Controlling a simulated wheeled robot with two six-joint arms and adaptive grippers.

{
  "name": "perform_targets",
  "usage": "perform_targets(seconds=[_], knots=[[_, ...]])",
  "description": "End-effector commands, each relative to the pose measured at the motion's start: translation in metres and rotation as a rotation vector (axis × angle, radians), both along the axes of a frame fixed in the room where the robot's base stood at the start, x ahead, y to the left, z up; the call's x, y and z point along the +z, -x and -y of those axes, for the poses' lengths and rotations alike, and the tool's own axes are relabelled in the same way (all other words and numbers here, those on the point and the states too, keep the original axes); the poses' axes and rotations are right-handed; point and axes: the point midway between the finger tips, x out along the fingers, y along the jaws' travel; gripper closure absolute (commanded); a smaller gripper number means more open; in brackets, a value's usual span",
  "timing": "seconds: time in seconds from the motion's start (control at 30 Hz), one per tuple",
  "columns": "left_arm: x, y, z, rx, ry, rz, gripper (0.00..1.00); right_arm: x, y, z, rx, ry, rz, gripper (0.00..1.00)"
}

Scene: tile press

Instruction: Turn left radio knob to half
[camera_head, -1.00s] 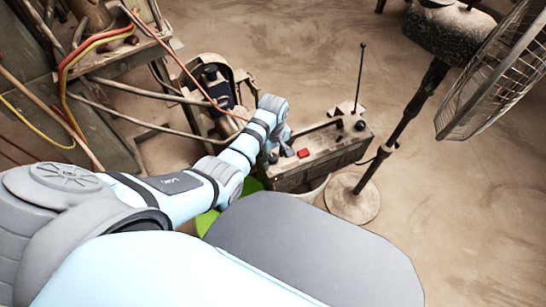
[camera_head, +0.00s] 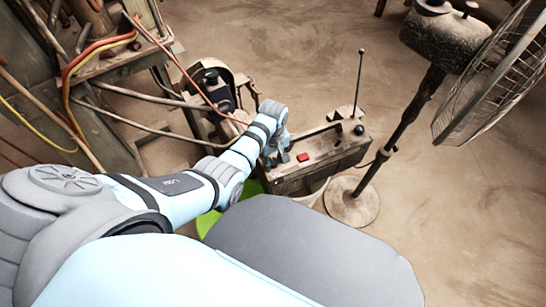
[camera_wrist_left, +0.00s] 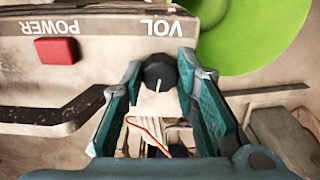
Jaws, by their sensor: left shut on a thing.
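The radio (camera_head: 335,152) is a worn, boxy set with a red power button (camera_head: 302,157), an antenna and dark knobs. In the left wrist view its top (camera_wrist_left: 105,62) appears upside down, with the words POWER and VOL. The black left knob (camera_wrist_left: 160,70) sits by the VOL label, its white mark pointing down in that view. My left gripper (camera_wrist_left: 160,82) is shut on this knob, one teal finger on each side. In the head view the left gripper (camera_head: 278,152) is at the radio's left end and hides the knob.
A standing fan (camera_head: 495,75) is at the right, its round base (camera_head: 352,203) close to the radio. A bright green round thing (camera_wrist_left: 255,32) lies beside the radio. Cables and machinery crowd the left. The floor (camera_head: 460,220) at the right is clear.

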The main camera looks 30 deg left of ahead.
Motion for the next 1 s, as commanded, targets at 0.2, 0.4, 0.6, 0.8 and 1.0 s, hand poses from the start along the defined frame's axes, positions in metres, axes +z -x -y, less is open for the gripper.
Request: perform_targets(seconds=[0.2,0.4,0.6,0.8,1.0], knots=[[0.003,0.001,0.0,-0.178,0.0,-0.001,1.0,0.017,0.0,0.001,0.0,0.001,0.0,0.6],[0.003,0.001,-0.001,-0.368,0.0,-0.001,1.0,0.027,0.0,0.001,0.0,0.001,0.0,0.6],[0.002,0.001,-0.001,-0.558,0.0,-0.002,1.0,0.034,0.0,0.001,0.0,0.001,0.0,0.6],[0.002,0.001,-0.001,-0.748,0.0,0.0,1.0,0.039,0.0,0.001,0.0,0.001,0.0,0.6],[0.001,0.001,-0.002,-0.938,0.0,0.001,1.0,0.043,0.0,0.001,0.0,0.001,0.0,0.6]])
